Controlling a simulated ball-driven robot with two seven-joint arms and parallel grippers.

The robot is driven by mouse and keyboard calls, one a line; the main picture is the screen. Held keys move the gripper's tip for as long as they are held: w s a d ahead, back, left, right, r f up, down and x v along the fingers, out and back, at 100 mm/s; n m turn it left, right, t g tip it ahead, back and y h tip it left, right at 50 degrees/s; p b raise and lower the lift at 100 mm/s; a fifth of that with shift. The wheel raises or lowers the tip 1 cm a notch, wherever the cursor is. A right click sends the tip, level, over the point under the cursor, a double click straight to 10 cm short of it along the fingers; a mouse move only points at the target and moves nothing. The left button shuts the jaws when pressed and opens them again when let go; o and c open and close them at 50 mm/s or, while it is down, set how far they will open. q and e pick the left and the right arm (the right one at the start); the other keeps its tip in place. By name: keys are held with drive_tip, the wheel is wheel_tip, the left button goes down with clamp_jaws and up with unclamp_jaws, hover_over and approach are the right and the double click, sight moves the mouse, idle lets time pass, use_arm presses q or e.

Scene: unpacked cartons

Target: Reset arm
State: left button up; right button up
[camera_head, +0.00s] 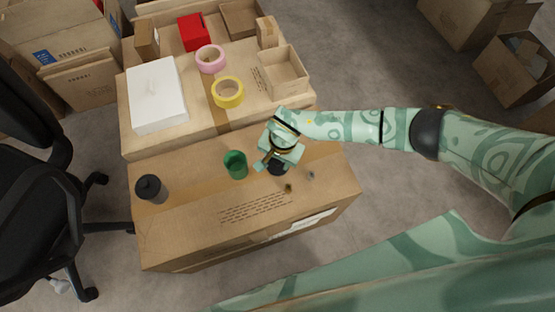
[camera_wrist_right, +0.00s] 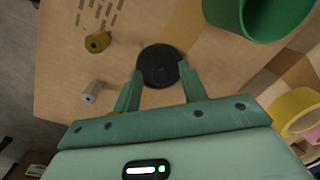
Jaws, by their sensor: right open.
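My right gripper (camera_head: 265,163) is over the front carton, its arm coming in from the right. In the wrist view its two fingers (camera_wrist_right: 160,76) are apart, with a round black object (camera_wrist_right: 160,62) between and just past their tips. I cannot tell whether the fingers touch it. In the head view this black object (camera_head: 278,169) is partly hidden by the gripper. My left gripper is not in view.
The rear carton holds yellow tape (camera_head: 228,92), pink tape (camera_head: 211,58), a white box (camera_head: 157,92) and open boxes. A chair (camera_head: 40,170) stands left.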

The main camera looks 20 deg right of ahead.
sight(281, 168)
use_arm(q)
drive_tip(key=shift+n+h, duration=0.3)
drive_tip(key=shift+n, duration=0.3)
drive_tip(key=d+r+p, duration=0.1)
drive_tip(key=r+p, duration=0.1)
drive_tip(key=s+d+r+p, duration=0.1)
drive_tip(key=p, duration=0.2)
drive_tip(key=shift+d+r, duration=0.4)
use_arm(e)
wheel_tip(281, 168, up, 11)
drive_tip(key=d, duration=0.1)
drive_tip(key=shift+s, duration=0.35)
drive_tip(key=shift+f, duration=0.1)
